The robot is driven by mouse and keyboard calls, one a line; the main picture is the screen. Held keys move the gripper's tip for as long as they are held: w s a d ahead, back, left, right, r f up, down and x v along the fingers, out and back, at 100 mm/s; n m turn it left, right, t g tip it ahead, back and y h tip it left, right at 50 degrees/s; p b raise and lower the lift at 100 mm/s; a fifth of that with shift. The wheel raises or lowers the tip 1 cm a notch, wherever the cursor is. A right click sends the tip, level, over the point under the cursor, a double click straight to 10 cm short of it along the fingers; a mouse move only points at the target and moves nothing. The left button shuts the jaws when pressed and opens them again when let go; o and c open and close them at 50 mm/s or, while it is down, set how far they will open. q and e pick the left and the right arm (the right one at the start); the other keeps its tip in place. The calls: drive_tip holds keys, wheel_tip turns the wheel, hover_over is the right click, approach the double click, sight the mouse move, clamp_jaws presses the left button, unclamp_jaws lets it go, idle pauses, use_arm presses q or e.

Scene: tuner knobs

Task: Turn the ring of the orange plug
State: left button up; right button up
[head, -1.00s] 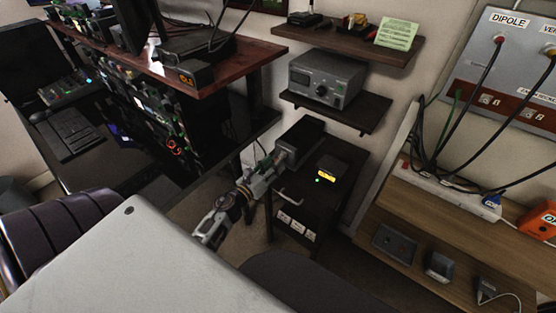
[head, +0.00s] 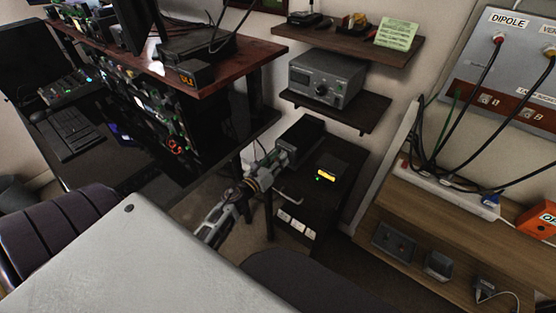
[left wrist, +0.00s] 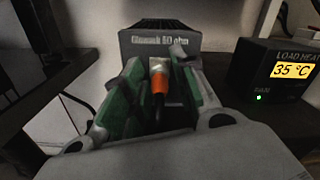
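The orange plug (left wrist: 158,84) shows in the left wrist view, with a pale metal part at its far end and a dark cable at its near end. My left gripper (left wrist: 158,78) has one green-padded finger on each side of the plug. Narrow gaps seem to show between plug and fingers, so it looks open around it. In the head view, my left gripper (head: 277,160) is at the front of the same box (head: 302,133), hiding the plug. My right gripper is not in view.
A small load-heat display (left wrist: 293,72) reading 35 °C stands right of the box, close to the gripper. Both stand on a dark cabinet (head: 318,205). A shelf with a grey radio unit (head: 327,78) is above. A desk (head: 205,85) is to the left.

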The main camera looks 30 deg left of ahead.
use_arm(q)
clamp_jaws()
drive_tip(key=shift+n, duration=0.3)
